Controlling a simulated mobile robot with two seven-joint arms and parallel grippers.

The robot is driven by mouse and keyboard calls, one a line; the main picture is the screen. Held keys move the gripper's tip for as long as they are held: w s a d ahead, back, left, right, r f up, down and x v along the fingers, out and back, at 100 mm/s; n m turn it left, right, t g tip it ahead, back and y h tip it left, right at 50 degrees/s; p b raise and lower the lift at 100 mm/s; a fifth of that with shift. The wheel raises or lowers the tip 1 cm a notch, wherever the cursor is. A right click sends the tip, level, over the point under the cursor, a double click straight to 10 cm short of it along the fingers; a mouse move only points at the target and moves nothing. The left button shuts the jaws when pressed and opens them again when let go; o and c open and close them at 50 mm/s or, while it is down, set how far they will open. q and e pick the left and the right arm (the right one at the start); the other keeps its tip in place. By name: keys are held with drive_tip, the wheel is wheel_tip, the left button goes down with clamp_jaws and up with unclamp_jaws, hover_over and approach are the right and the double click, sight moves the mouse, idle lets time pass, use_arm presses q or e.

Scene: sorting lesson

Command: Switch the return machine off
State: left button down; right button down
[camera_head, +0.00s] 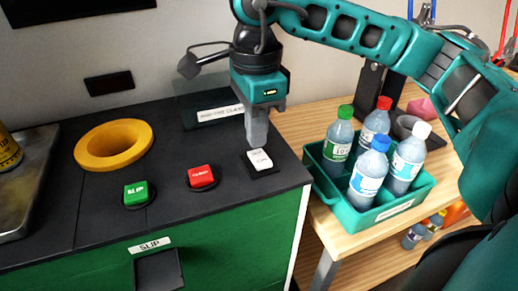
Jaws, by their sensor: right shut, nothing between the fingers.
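The return machine (100,226) is a dark-topped green cabinet at the left. A white rocker switch (260,160) sits on its top near the right edge, with small lettering on it. My right gripper (256,144) points down, shut and empty, with its tips at the far edge of the switch. I cannot tell whether they touch it. My left gripper is not in view.
A yellow ring (113,145) surrounds an opening in the machine top. A teal crate (385,208) with several capped bottles stands on the wooden table to the right. A metal tray (26,190) with a can lies at far left. A dark labelled plate stands behind the gripper.

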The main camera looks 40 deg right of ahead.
sight(256, 153)
wheel_tip(256, 153, up, 5)
drive_tip(key=p, duration=0.3)
drive_tip(key=shift+r, duration=0.1)
idle(0.5)
